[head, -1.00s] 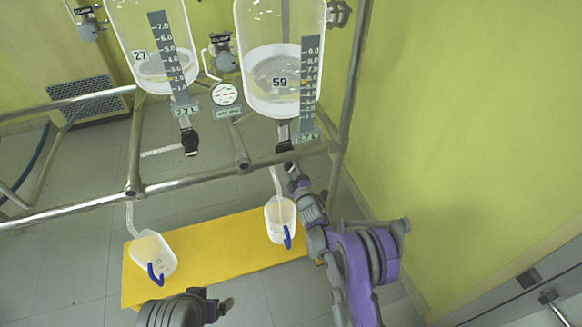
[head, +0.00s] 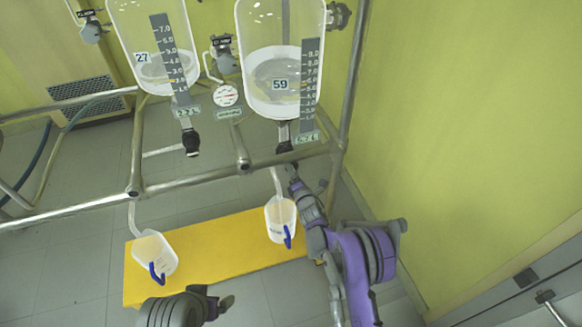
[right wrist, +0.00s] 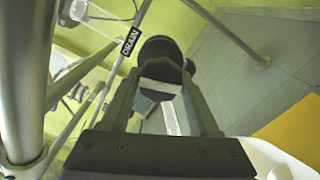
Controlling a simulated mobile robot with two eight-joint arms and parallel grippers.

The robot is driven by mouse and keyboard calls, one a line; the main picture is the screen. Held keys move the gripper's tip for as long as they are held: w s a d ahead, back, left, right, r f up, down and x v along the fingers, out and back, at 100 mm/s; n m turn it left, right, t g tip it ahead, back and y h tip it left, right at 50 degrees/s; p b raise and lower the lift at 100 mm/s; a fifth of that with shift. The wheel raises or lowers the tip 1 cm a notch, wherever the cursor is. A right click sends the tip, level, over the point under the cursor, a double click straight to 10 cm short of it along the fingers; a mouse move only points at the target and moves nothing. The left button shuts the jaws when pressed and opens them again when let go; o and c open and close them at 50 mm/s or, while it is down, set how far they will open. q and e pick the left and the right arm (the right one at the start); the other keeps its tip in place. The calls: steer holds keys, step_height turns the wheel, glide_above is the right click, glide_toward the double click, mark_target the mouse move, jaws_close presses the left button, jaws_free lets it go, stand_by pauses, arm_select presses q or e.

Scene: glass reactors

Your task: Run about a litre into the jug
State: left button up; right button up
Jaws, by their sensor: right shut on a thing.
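The reactor vessel marked 59 (head: 262,95) holds some pale liquid low in its glass, with a grey scale (head: 309,75) on its side. Its black drain valve (head: 285,147) is below, with an outlet tube leading down to a white jug (head: 280,222) with a blue handle. I cannot tell how full that jug is. My right gripper (head: 291,168) is at this valve; in the right wrist view its fingers (right wrist: 163,85) are shut on the black drain handle (right wrist: 160,50). My left gripper (head: 224,303) is low in the head view, away from the jugs; its jaws are unclear.
Vessel 27 (head: 150,85) stands left, with its own black valve (head: 191,142) and a second jug (head: 155,253). Both jugs stand on a yellow platform (head: 215,265). A metal rail (head: 190,181) crosses before the vessels. A DRAIN label (right wrist: 130,42) is beside the held handle.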

steer(key=shift+n, duration=0.6)
steer(key=o, duration=1.4)
steer(key=shift+s, duration=0.1)
steer(key=v, duration=1)
steer(key=shift+s+d, duration=0.1)
steer(key=shift+s, duration=0.25)
